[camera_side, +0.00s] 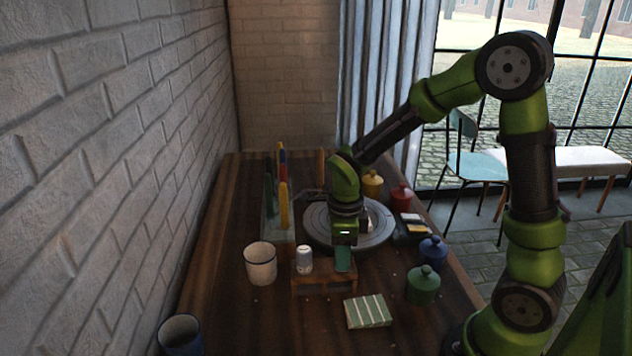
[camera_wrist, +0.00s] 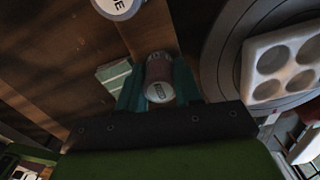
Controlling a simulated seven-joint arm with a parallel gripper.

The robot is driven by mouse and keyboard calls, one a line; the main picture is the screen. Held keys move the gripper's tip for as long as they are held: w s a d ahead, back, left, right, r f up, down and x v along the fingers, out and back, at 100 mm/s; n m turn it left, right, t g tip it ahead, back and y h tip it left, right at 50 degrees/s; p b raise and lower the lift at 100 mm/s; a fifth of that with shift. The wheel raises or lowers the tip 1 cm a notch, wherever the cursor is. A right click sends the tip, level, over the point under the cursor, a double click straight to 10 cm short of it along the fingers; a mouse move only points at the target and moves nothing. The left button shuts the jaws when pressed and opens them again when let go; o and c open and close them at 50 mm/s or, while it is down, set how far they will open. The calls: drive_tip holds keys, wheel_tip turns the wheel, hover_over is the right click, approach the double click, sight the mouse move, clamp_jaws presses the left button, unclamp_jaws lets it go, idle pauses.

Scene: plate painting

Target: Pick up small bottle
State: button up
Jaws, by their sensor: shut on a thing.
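My gripper (camera_side: 343,262) points down over the right part of a small wooden rack (camera_side: 312,287). In the wrist view its teal fingers (camera_wrist: 158,84) are shut on a small bottle (camera_wrist: 160,72) with a brownish body and a pale, labelled round end. The fingers hide that bottle in the side view, and I cannot tell whether it still touches the rack. A second small bottle, white (camera_side: 304,259), stands upright on the rack's left part. Its round labelled top shows in the wrist view (camera_wrist: 118,6).
A grey turntable (camera_side: 317,225) lies behind the rack. A white mug (camera_side: 260,264) stands left, a striped cloth (camera_side: 368,311) lies in front. Green (camera_side: 423,285), blue (camera_side: 433,251), red (camera_side: 401,197) and yellow (camera_side: 372,185) lidded jars line the right. A white palette (camera_wrist: 284,66) is near the gripper.

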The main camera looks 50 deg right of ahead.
wheel_tip(320, 180, up, 10)
drive_tip(key=shift+r, duration=0.1)
drive_tip(key=shift+c, duration=0.3)
idle(0.3)
drive_tip(key=w+d+r, duration=0.1)
drive_tip(key=w+d, duration=0.8)
drive_tip(key=d, duration=0.4)
drive_tip(key=shift+w+r, duration=0.3)
drive_tip(key=shift+w, duration=0.1)
drive_tip(key=shift+f, duration=0.2)
idle(0.6)
drive_tip(key=shift+f, duration=1.55)
drive_tip(key=shift+f, duration=0.25)
